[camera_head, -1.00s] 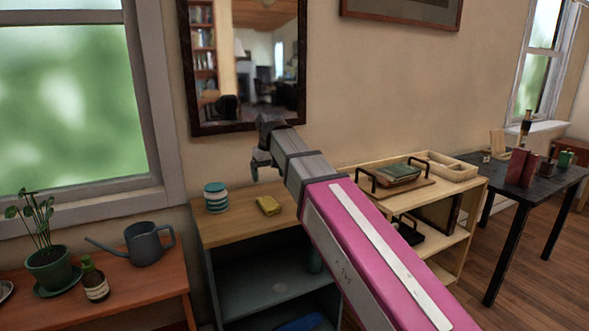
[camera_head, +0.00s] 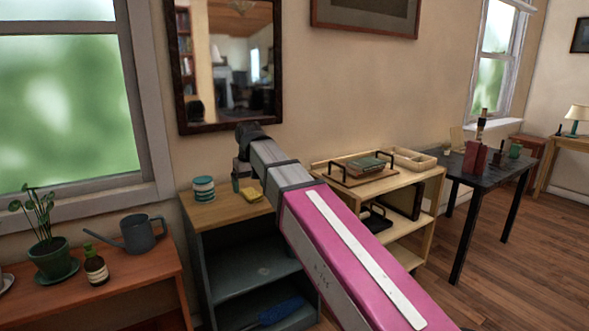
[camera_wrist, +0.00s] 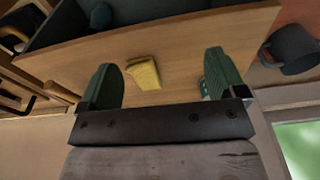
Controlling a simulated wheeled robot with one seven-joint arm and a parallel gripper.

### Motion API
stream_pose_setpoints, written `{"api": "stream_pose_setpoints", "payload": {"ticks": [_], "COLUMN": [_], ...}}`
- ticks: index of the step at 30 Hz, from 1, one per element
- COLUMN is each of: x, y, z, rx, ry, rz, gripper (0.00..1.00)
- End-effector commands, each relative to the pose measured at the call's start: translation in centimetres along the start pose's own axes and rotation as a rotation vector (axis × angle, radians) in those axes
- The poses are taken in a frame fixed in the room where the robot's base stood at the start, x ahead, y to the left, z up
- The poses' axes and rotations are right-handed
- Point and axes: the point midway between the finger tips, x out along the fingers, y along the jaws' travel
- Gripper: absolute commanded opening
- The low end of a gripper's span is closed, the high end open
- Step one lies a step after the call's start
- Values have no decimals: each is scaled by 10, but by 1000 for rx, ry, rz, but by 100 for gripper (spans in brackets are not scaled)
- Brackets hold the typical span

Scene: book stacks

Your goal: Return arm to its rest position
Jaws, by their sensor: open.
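My gripper (camera_wrist: 160,90) shows in the wrist view with its two green fingers spread apart and nothing between them. Beyond the fingers, a yellow sponge-like block (camera_wrist: 144,73) lies on the wooden top of a low shelf unit (camera_wrist: 190,45). In the head view my pink and grey arm reaches up from the lower right, with its end above the right part of that shelf top (camera_head: 222,210). The yellow block (camera_head: 250,194) is partly visible beside the arm's end. The finger area is small and mostly hidden there.
A striped jar (camera_head: 204,189) stands on the same shelf top. To the left, a red-brown table holds a watering can (camera_head: 140,234), a potted plant (camera_head: 52,258) and a bottle (camera_head: 95,266). A light wood shelf with a tray (camera_head: 362,172) and a dark table (camera_head: 485,180) stand right.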

Motion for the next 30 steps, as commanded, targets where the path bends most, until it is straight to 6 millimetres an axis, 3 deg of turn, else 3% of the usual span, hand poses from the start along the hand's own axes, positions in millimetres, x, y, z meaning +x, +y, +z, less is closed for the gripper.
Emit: {"api": "stream_pose_setpoints", "payload": {"ticks": [11,16,23,30], "x": [52,91,163,229], "y": [43,74,132,183], "z": [22,44,96,161], "rx": [66,118,222,330], "ry": [-15,-27,-48,-69], "rz": [7,12,20,26], "gripper": [90,90,90,90]}}
